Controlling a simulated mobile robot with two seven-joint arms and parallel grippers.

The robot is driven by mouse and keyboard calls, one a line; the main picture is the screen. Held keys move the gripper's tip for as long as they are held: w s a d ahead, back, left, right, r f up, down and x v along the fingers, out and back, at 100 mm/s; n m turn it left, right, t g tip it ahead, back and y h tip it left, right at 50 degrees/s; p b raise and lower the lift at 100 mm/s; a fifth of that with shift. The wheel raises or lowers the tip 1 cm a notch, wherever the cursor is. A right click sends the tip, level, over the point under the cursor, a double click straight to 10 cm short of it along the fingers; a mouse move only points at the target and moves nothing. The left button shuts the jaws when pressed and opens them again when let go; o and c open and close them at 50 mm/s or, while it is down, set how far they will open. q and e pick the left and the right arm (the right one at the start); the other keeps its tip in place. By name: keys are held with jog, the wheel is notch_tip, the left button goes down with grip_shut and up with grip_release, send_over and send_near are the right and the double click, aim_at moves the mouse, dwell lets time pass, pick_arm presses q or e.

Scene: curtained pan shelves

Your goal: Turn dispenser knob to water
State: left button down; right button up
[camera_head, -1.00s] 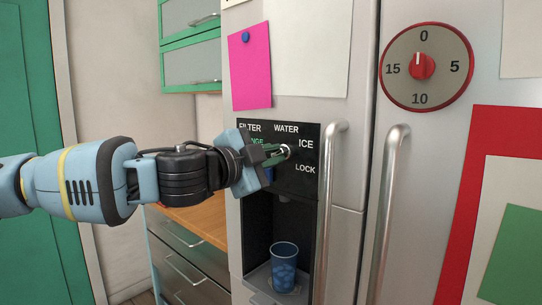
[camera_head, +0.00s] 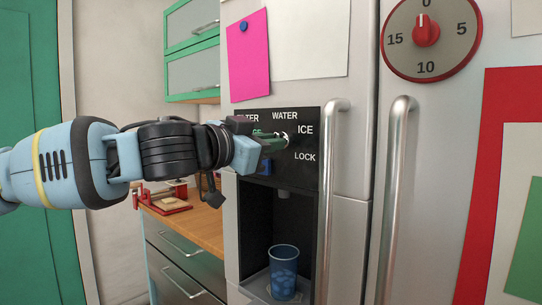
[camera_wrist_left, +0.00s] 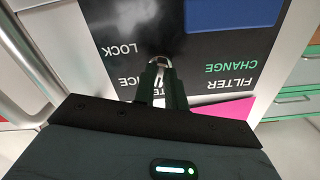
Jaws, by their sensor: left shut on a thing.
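The dispenser panel (camera_head: 306,174) is black with white labels FILTER, WATER, ICE and LOCK on the fridge door. My left gripper (camera_head: 277,143) reaches in from the left and is shut on the small silver dispenser knob (camera_head: 286,138). In the left wrist view the dark fingers (camera_wrist_left: 161,83) close around the knob (camera_wrist_left: 160,61), with LOCK and FILTER labels upside down around it. The fingers hide much of the knob, so I cannot tell which label it points to. My right gripper is not in view.
A blue cup (camera_head: 284,270) with ice-like pieces stands in the dispenser recess below. Two vertical fridge handles (camera_head: 331,205) and (camera_head: 394,200) stick out to the right. A red-rimmed dial (camera_head: 425,32) is at upper right. A wooden counter (camera_head: 200,225) lies behind the arm.

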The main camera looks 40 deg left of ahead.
pick_arm(q)
jog(key=n+b, duration=0.2)
jog(key=n, duration=0.2)
dwell(0.5)
jog(key=c, duration=1.4)
grip_release()
jog(key=shift+c, duration=0.2)
